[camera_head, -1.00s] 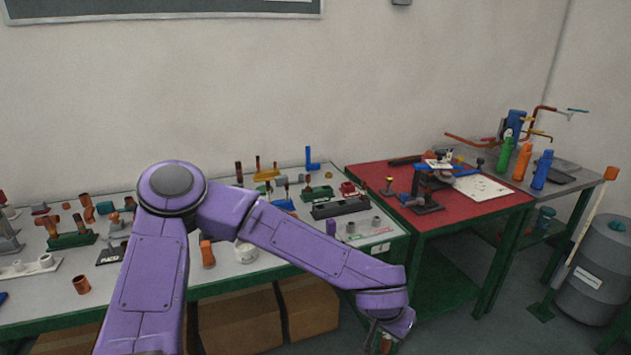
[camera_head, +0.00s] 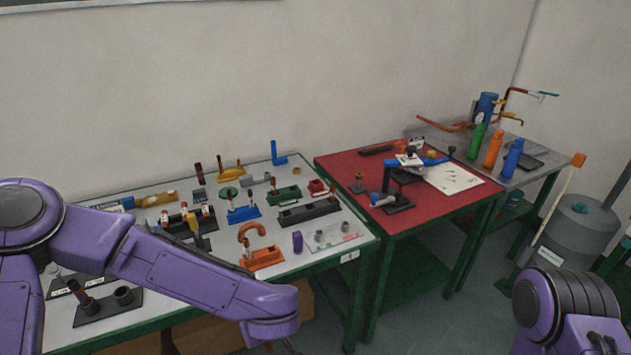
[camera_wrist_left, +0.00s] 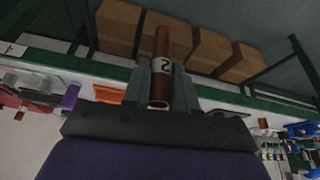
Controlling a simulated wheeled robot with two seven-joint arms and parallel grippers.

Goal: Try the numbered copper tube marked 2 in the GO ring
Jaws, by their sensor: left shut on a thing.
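The copper tube marked 2 (camera_wrist_left: 161,66) is in the left wrist view, its white band with the number facing the camera. My left gripper (camera_wrist_left: 162,88) is shut on it, one finger on each side. In the head view my left gripper (camera_head: 286,346) is mostly cut off at the bottom edge, in front of the white table, and the tube cannot be made out. Two small grey rings, a front one (camera_head: 320,236) and a back one (camera_head: 341,226), stand on a pale plate at the table's right front. Their marks are too small to read. My right gripper is out of view.
The white table (camera_head: 230,285) holds a purple block (camera_head: 297,241), an orange hook stand (camera_head: 262,257) and several coloured fixtures. A red-topped table (camera_head: 340,170) adjoins at the right. Cardboard boxes (camera_wrist_left: 118,27) sit under the white table. My right arm shows at bottom right.

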